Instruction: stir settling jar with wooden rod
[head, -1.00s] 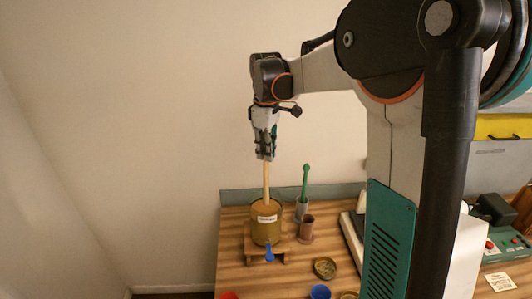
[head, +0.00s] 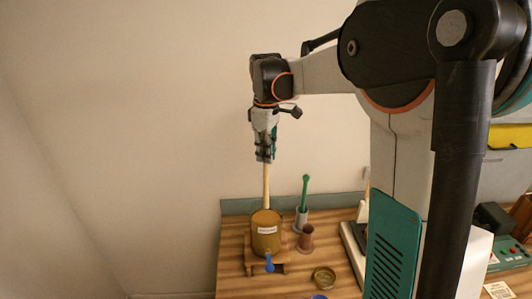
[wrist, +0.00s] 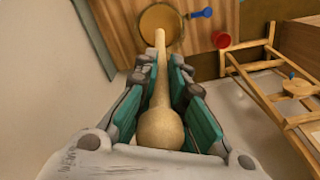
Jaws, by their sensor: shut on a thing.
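The pale wooden rod (head: 266,187) hangs close to upright from my gripper (head: 265,158). My gripper is shut on the rod's upper part; the rod's rounded end (wrist: 160,128) shows between the fingers in the wrist view. The ochre settling jar (head: 266,238), with a white label and a blue tap (head: 269,263), stands below on a small wooden stand (head: 250,262). The rod's lower end meets the far side of the jar's top in the head view. In the wrist view it overlaps the jar's round top (wrist: 152,14). I cannot tell how deep it reaches.
Right of the jar stand a brown cup (head: 306,237) and a grey holder (head: 301,218) with a green-handled tool (head: 305,190). A brass dish (head: 324,278) lies in front. A red cup (wrist: 221,40) and wooden stool (wrist: 285,85) show in the wrist view.

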